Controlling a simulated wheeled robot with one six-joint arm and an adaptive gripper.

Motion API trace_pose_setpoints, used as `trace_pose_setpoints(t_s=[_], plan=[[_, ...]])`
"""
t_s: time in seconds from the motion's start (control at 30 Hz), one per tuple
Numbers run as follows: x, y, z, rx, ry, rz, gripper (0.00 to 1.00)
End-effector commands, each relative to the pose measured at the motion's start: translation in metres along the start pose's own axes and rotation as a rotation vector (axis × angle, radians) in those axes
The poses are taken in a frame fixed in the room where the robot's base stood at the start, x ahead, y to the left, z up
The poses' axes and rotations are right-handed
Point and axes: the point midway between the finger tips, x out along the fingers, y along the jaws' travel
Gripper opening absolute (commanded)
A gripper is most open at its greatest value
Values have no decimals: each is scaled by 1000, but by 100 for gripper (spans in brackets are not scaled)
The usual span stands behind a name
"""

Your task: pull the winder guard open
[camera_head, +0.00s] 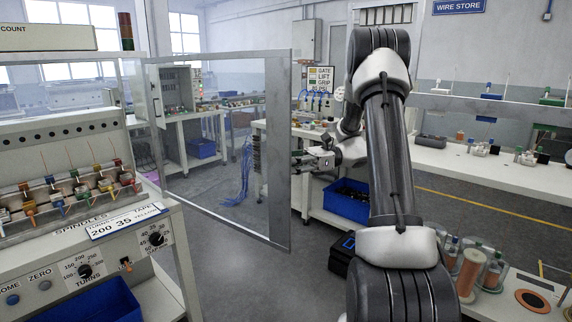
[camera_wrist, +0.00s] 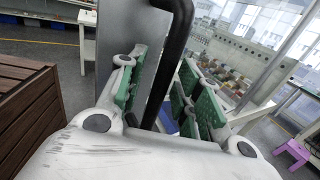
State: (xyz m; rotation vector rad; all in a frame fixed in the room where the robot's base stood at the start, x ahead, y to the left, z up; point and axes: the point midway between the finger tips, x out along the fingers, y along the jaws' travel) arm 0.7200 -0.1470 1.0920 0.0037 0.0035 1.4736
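The winder guard (camera_head: 278,150) is a clear panel in a grey metal frame, standing swung out from the winder (camera_head: 75,195) at left. Its grey edge post also shows in the wrist view (camera_wrist: 143,38). In the wrist view a black bar handle (camera_wrist: 178,40) runs down between the green-padded fingers of my gripper (camera_wrist: 160,70). The fingers stand apart, with a visible gap at the right pads; contact at the left pad is unclear. In the head view my gripper (camera_head: 305,158) is just right of the guard's edge post, which may hide the handle and fingertips.
A white bench (camera_head: 470,165) with small parts runs along the right. A table with spools (camera_head: 535,285) is at the lower right. Grey floor (camera_head: 225,285) is clear in front of the guard.

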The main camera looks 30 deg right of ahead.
Motion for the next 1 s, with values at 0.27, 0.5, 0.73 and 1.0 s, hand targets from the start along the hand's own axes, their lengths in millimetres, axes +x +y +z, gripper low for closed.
trace_pose_setpoints(t_s=[0.27, 0.5, 0.73, 1.0], plan=[[-1, 0, 0, -2, 0, -1, 35], [-35, -1, 0, -3, 0, -4, 35], [-69, -1, 0, -3, 0, -2, 35], [-76, 0, 0, -1, 0, -1, 35]])
